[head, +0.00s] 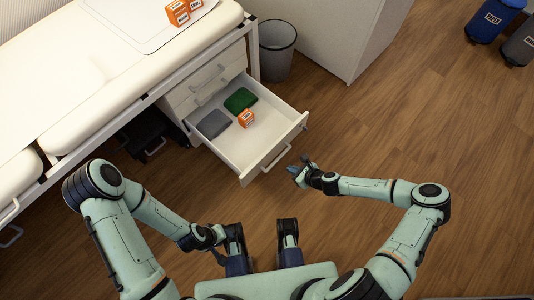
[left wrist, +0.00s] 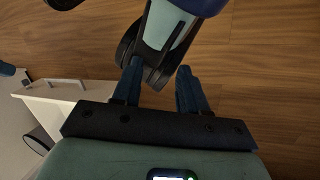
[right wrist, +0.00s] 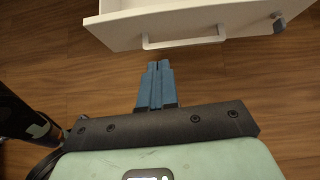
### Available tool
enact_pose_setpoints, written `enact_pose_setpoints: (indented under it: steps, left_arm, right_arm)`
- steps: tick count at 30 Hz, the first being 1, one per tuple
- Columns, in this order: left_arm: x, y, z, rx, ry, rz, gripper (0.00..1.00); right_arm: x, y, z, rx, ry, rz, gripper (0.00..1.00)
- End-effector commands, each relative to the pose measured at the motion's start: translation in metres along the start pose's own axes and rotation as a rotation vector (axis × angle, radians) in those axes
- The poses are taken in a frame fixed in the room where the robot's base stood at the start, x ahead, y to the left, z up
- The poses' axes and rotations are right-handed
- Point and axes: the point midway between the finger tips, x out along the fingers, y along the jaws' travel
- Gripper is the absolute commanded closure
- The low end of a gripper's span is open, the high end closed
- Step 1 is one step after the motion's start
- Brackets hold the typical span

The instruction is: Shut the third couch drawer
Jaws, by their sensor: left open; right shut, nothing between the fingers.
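The couch drawer (head: 280,143) is pulled far out in the head view, below two shut drawers in the white unit under the couch. It holds a grey folded cloth, a green folded cloth and a small orange box. Its front with a bar handle (right wrist: 183,38) shows at the top of the right wrist view. My right gripper (head: 293,170) is shut and empty, just in front of the drawer front and apart from the handle; its blue fingers (right wrist: 156,66) point at the handle. My left gripper (left wrist: 160,75) is open and empty, low over the floor near my base, away from the drawer.
The couch (head: 100,75) runs along the left, with an orange box (head: 180,12) on top. A waste bin (head: 277,48) stands behind the drawer beside a white cabinet (head: 335,30). Two bins stand far right. The wooden floor right of the drawer is clear.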

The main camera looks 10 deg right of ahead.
Motion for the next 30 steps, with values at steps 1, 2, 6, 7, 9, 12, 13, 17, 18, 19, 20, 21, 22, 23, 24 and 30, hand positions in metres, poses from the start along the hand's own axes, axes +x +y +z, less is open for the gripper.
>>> enact_pose_setpoints:
  steps: [1,2,6,7,9,12,13,17,18,19,20,21,22,23,24,30]
  left_arm:
    - [0.003,-0.001,-0.001,0.0,0.003,0.0,0.57]
    - [0.004,-0.001,-0.002,0.0,0.005,0.0,0.57]
    - [0.006,-0.002,-0.007,-0.002,0.018,-0.001,0.57]
    - [0.008,-0.003,-0.009,-0.002,0.023,-0.001,0.57]
    - [0.012,-0.004,-0.014,-0.004,0.038,-0.002,0.57]
    - [0.019,-0.007,-0.025,-0.006,0.067,-0.004,0.57]
    - [0.021,-0.008,-0.029,-0.007,0.077,-0.004,0.57]
    - [0.031,-0.013,-0.046,-0.011,0.122,-0.007,0.57]
    - [0.033,-0.014,-0.051,-0.012,0.137,-0.007,0.57]
    - [0.035,-0.015,-0.055,-0.013,0.147,-0.008,0.57]
    - [0.037,-0.016,-0.058,-0.014,0.156,-0.009,0.57]
    - [0.037,-0.016,-0.061,-0.014,0.165,-0.009,0.57]
    - [0.038,-0.017,-0.063,-0.015,0.169,-0.009,0.57]
    - [0.038,-0.017,-0.064,-0.015,0.173,-0.01,0.57]
    - [0.039,-0.017,-0.067,-0.015,0.179,-0.01,0.57]
    - [0.041,-0.018,-0.073,-0.016,0.197,-0.011,0.57]
  right_arm:
    - [0.002,-0.006,-0.003,0.031,-0.006,-0.013,1.0]
    - [0.002,-0.009,-0.003,0.044,-0.009,-0.019,1.0]
    - [0.012,-0.011,-0.001,0.056,-0.013,-0.022,1.0]
    - [0.016,-0.011,-0.001,0.055,-0.012,-0.022,1.0]
    - [0.029,-0.011,-0.001,0.054,-0.012,-0.021,1.0]
    - [0.05,-0.011,-0.002,0.053,-0.011,-0.021,1.0]
    - [0.057,-0.011,-0.002,0.052,-0.011,-0.02,1.0]
    - [0.086,-0.011,-0.002,0.052,-0.011,-0.02,1.0]
    - [0.094,-0.012,-0.002,0.051,-0.011,-0.02,1.0]
    - [0.1,-0.012,-0.002,0.05,-0.011,-0.02,1.0]
    - [0.105,-0.012,-0.002,0.05,-0.01,-0.02,1.0]
    - [0.11,-0.012,0.004,0.047,-0.012,-0.02,1.0]
    - [0.113,-0.013,0.009,0.046,-0.011,-0.021,1.0]
    - [0.116,-0.013,0.012,0.046,-0.011,-0.021,1.0]
    - [0.119,-0.013,0.016,0.046,-0.011,-0.021,1.0]
    - [0.129,-0.015,0.026,0.05,-0.01,-0.022,1.0]
